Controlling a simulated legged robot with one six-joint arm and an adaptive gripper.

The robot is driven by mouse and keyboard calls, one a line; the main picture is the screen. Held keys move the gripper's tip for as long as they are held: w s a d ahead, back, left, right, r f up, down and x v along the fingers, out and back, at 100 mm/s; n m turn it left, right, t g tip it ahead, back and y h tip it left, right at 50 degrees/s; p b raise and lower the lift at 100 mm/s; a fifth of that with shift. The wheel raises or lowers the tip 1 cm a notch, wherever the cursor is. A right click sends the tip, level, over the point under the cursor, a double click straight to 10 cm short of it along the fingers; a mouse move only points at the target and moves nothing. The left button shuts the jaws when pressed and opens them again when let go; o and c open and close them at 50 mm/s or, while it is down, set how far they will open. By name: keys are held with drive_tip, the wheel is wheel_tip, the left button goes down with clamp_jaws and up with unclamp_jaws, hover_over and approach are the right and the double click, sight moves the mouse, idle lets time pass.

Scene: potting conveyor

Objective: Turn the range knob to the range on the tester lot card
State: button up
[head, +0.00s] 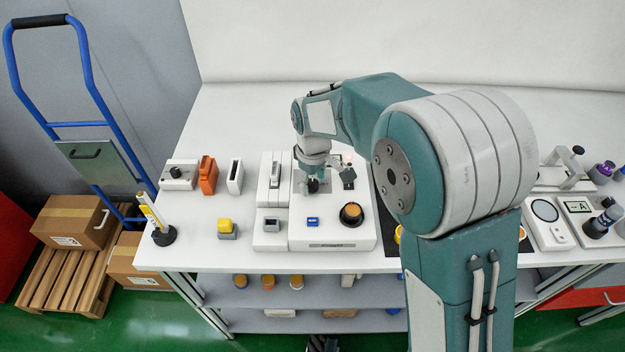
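A white tester-like unit (330,236) stands on the bench, with a name plate on its front edge too small to read. I cannot identify the lot card; no readable range shows.
A blue switch (312,222) sits left of the knob. A white lever unit (273,180) stands left of the tester. My arm hides the bench's right middle.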

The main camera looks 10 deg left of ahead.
drive_tip(key=shift+a, duration=0.1)
clamp_jaws()
drive_tip(key=shift+m, duration=0.3)
drive_tip(key=m, duration=1.1)
drive_tip(key=shift+f, duration=0.1)
drive_tip(key=shift+m, duration=0.3)
drive_tip(key=shift+o, duration=1.6)
unclamp_jaws()
